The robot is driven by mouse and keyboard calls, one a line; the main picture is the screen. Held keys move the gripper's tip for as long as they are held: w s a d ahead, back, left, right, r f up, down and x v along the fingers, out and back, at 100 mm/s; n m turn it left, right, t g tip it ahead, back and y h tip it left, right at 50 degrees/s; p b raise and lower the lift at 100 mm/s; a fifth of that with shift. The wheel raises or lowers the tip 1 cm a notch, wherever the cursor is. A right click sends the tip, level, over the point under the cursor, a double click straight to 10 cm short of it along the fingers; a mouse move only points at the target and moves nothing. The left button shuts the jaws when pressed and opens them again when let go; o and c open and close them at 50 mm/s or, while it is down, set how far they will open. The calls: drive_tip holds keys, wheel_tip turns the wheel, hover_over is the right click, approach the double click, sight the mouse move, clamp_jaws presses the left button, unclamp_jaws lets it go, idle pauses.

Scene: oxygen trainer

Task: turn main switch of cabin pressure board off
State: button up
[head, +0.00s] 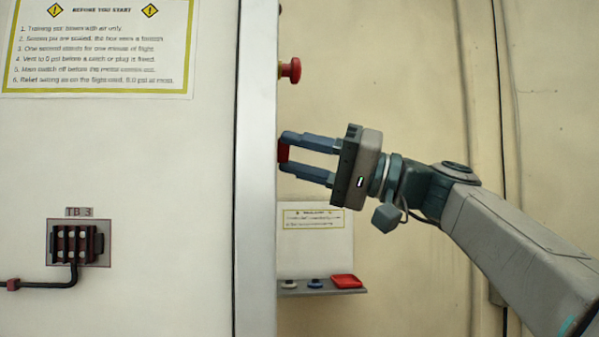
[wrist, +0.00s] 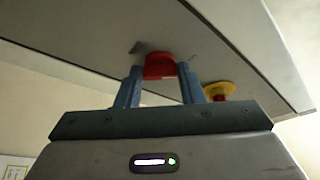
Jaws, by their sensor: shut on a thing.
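A red switch handle (head: 283,151) sits on the side face of the grey cabinet, and most of the face it is mounted on is turned away in the head view. In the wrist view the red handle (wrist: 159,66) lies between the two blue fingers, against the grey panel (wrist: 225,55). My gripper (head: 287,151) comes from the right and is shut on this red handle; it also shows in the wrist view (wrist: 159,75). I cannot read the switch's position marks.
A red mushroom button (head: 290,70) sticks out above the gripper; its yellow base shows in the wrist view (wrist: 219,90). Below is a small shelf (head: 318,292) with a red tray (head: 346,281). A terminal block (head: 75,243) and a notice (head: 95,50) are on the left panel.

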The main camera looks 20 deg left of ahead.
drive_tip(key=shift+f+n, duration=0.1)
drive_tip(key=shift+n, duration=0.2)
drive_tip(key=o, duration=1)
drive_tip(key=b+v, duration=0.1)
drive_tip(key=v, duration=1.2)
drive_tip(key=shift+w+d+f, duration=0.15)
drive_tip(key=shift+d, duration=0.2)
